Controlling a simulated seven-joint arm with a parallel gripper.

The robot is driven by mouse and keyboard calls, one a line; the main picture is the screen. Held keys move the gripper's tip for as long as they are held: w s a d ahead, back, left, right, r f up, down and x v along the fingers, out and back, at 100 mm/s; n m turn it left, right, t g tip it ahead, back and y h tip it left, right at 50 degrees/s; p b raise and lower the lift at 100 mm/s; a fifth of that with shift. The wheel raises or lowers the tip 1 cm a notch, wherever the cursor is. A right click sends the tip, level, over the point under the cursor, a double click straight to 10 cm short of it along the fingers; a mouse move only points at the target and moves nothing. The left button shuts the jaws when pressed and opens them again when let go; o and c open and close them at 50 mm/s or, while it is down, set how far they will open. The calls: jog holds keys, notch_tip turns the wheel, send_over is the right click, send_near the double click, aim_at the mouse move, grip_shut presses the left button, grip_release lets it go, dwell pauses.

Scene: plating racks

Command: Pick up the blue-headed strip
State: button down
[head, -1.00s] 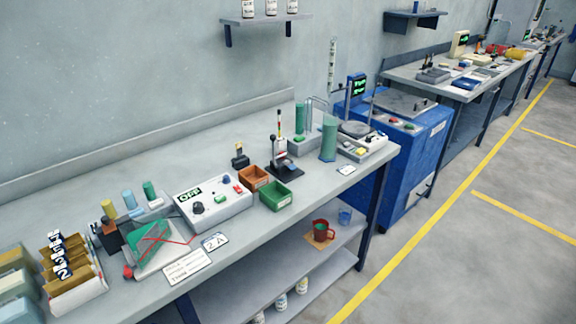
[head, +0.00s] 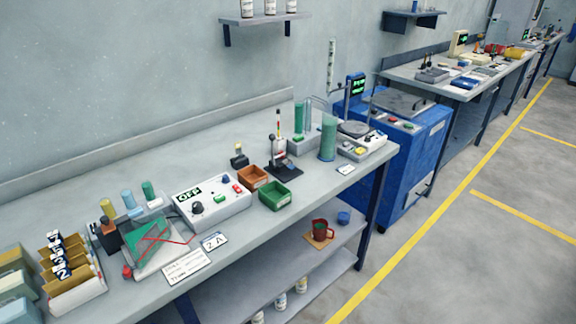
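Three upright pieces with coloured heads stand in a row behind the clear tank at the left of the bench: yellow (head: 108,208), light blue (head: 128,198) and green (head: 149,190). The light-blue one is in the middle and is the only blue-headed piece I can make out there. Its lower part is hidden or too small to tell, so I cannot confirm it is a strip. The clear tank (head: 153,262) has green inside and red lines across it. My gripper is not in view.
A control box marked OFF (head: 217,213) stands right of the pieces, with an orange bin (head: 252,178) and a green bin (head: 275,196) beyond. Numbered dividers in a rack (head: 75,292) stand at far left. Label cards (head: 187,267) lie at the front edge. The bench's back strip is clear.

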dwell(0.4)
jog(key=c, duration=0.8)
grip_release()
